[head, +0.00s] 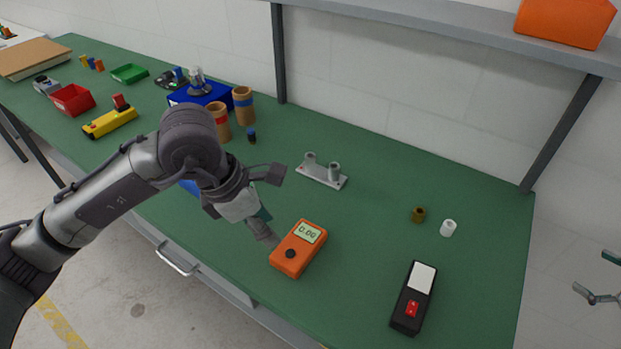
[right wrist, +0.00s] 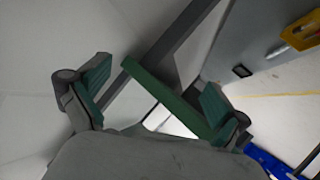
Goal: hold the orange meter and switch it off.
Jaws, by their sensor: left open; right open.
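The orange meter (head: 311,252) lies face up near the front edge of the green table. Its display (head: 307,232) reads 0.00, and a dark round dial (head: 290,254) sits below it. My left gripper (head: 268,205) is open just left of and above the meter, with its lower finger close to the meter's left side; I cannot tell whether they touch. My right gripper (head: 597,278) shows partly at the right edge, away from the table. In the right wrist view, the right gripper (right wrist: 155,93) is open with nothing between its fingers.
A black box with a red switch (head: 411,308) lies right of the meter. A white cylinder (head: 448,228), a brown cylinder (head: 418,214) and a metal bracket (head: 322,176) stand behind. Cardboard tubes (head: 243,104) and bins are further left. A shelf (head: 440,40) overhangs the back.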

